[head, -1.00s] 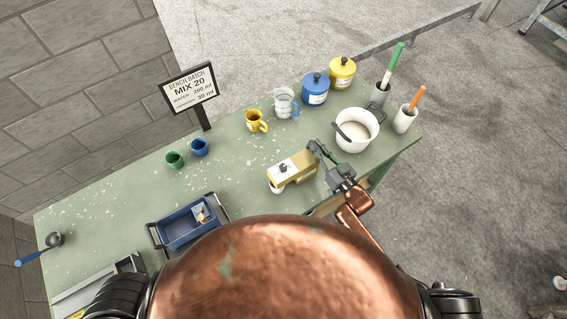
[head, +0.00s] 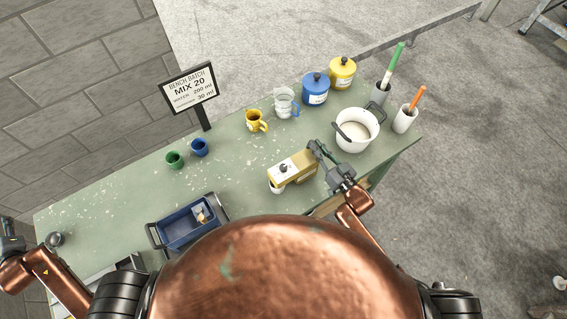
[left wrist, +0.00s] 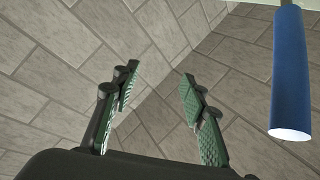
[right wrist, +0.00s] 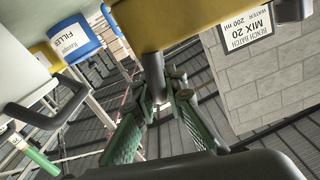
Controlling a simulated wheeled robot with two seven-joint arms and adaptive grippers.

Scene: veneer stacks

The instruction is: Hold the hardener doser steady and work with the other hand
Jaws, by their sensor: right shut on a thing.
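The hardener doser (head: 294,167) is a gold box with a white top face, standing near the bench's right front. A small white cup (head: 276,188) shows at its lower left end. My right gripper (head: 318,152) is at the doser's right end, shut on it; in the right wrist view the gold body (right wrist: 185,18) fills the top, with a dark part between the fingers (right wrist: 158,95). My left gripper (head: 10,240) is at the bench's far left edge. In the left wrist view its fingers (left wrist: 158,85) are open and empty, with a blue handle (left wrist: 288,75) to their right.
A ladle bowl (head: 54,239) lies at the left. A blue tray (head: 186,226), green cup (head: 174,159), blue cup (head: 200,147), yellow jug (head: 256,121), clear jug (head: 285,103), white bucket (head: 354,138) and lidded tubs (head: 316,90) stand around. The bench middle (head: 235,170) is clear.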

